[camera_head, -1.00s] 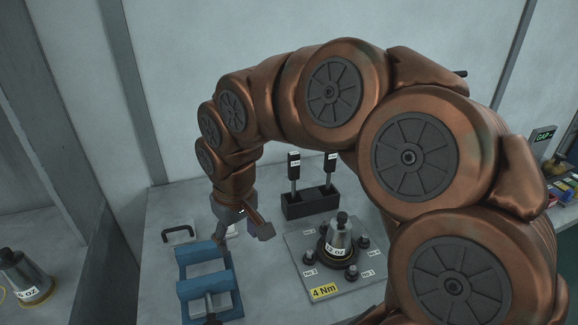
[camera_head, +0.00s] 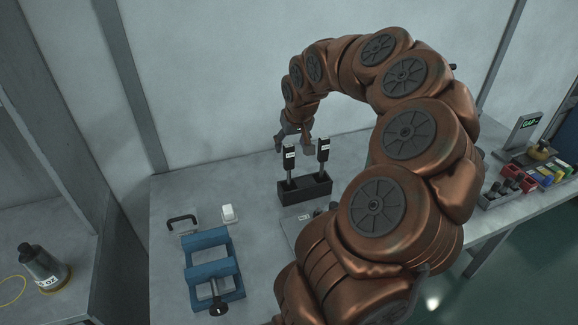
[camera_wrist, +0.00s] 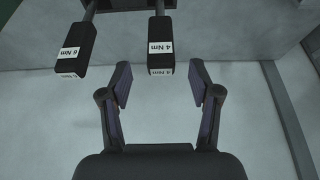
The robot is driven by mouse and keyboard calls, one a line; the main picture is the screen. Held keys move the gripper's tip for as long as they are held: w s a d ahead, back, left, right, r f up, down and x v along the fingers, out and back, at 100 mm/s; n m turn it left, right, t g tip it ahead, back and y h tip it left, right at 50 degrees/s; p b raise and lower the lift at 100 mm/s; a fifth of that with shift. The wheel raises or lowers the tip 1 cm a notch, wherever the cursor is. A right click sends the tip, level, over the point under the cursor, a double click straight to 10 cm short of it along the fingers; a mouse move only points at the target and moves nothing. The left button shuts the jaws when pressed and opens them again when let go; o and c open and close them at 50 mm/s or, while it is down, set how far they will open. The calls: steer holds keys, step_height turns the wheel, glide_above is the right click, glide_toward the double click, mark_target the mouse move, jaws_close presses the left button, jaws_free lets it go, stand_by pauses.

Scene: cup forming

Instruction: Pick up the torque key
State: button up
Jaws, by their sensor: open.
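Two torque keys with black handles stand upright in a black holder (camera_head: 307,189) on the bench: a left one (camera_head: 290,166) and a right one (camera_head: 323,157). Their labels are too small to read in the head view. In the wrist view the 4 Nm key (camera_wrist: 161,45) lies ahead of the gap between my fingers, and the 6 Nm key (camera_wrist: 77,47) is to its left. My gripper (camera_wrist: 160,76) is open and empty, its fingers apart on either side of the 4 Nm handle's line. In the head view my gripper (camera_head: 297,137) is beside the handle tops, partly hidden behind the left key.
A blue fixture (camera_head: 212,262), a black handle (camera_head: 182,222) and a white block (camera_head: 228,213) are at the left of the bench. My arm hides most of the plate (camera_head: 303,224). Bins and a gap display (camera_head: 530,123) stand at right.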

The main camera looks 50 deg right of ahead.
mark_target(290, 146)
steer(key=shift+p+x, duration=0.65)
steer(key=shift+x, duration=1.3)
steer(key=shift+w, duration=0.15)
jaws_close()
steer(key=shift+r, duration=0.15)
